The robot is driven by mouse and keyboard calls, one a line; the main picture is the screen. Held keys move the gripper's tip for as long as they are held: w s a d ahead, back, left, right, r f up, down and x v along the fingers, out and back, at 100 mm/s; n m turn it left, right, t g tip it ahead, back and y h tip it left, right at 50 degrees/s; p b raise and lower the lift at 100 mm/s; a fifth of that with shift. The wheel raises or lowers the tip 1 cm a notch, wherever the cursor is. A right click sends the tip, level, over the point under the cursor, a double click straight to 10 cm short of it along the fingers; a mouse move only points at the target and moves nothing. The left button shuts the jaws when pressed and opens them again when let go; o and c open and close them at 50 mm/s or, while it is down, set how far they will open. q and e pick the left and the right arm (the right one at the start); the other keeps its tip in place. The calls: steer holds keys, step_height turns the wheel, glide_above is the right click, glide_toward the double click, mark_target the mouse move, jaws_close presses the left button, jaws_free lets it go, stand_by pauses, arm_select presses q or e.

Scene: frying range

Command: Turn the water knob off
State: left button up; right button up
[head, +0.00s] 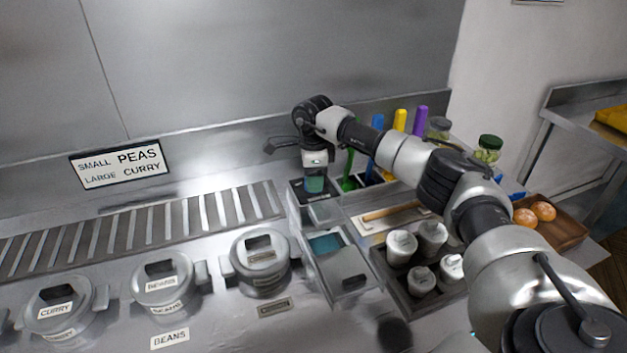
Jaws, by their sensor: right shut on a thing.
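My right arm reaches in from the lower right across the counter. My right gripper (314,163) points down at the back of the counter, close to the metal wall. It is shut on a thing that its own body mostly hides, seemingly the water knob. A small dark-rimmed well with teal content (314,185) lies just below the gripper. A dark flat piece (283,146) sticks out left of the gripper; I cannot tell whether it belongs to the tap. My left gripper is not in view.
Lidded pots (260,260) line the front left, with a slotted grate (150,230) behind them. A caddy of coloured-handled utensils (399,121) stands right of the gripper. White-topped shakers (432,236) and a wooden tray of round items (565,222) lie beneath and beside my arm.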

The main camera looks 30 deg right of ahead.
steer(key=shift+n+b, duration=0.3)
steer(key=shift+n, duration=0.9)
steer(key=shift+r, duration=0.1)
steer(key=o, duration=0.9)
step_height(320, 180, up, 11)
steer(key=shift+f+b, duration=0.15)
steer(key=shift+b, duration=0.8)
